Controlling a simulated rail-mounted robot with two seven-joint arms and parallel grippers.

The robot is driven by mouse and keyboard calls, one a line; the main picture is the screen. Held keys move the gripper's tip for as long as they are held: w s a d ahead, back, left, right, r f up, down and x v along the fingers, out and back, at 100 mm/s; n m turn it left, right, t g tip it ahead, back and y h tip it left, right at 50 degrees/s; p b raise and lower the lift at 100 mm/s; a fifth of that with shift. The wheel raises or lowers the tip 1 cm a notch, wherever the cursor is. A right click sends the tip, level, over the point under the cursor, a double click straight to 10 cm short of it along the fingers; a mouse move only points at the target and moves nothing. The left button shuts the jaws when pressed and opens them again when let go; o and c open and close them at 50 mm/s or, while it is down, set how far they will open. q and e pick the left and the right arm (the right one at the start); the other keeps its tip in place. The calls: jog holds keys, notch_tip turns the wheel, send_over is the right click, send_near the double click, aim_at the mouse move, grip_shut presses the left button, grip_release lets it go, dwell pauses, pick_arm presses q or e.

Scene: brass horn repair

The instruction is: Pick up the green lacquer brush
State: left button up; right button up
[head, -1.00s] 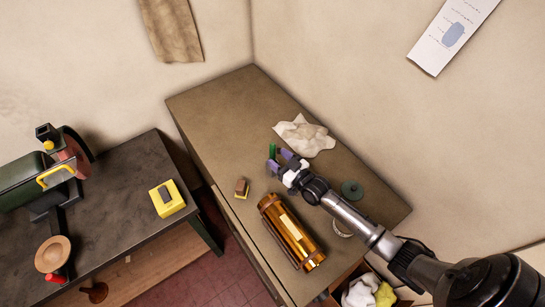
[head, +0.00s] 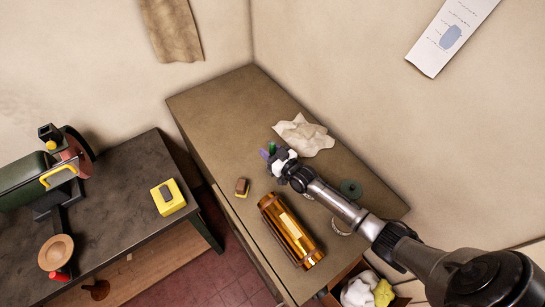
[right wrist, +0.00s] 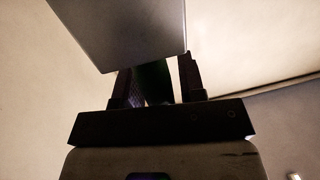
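The green lacquer brush (head: 272,147) shows only as a small green upright piece at my right gripper, on the brown bench near the crumpled cloth. My right gripper (head: 273,154) reaches in over the bench from the lower right, with its fingers at the brush. In the right wrist view, the dark green brush (right wrist: 153,82) stands between the two fingers of the right gripper (right wrist: 158,75). The fingers are apart, and a thin light gap shows beside the right finger. The lower part of the brush is hidden. My left gripper is not in view.
An amber metallic cylinder (head: 290,232) and a small brown block (head: 242,187) lie nearby on the bench (head: 215,105). The crumpled cloth (head: 305,135) is just behind the gripper. A green disc (head: 351,189) lies beside my arm. The bench's far left is clear.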

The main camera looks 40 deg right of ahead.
grip_shut()
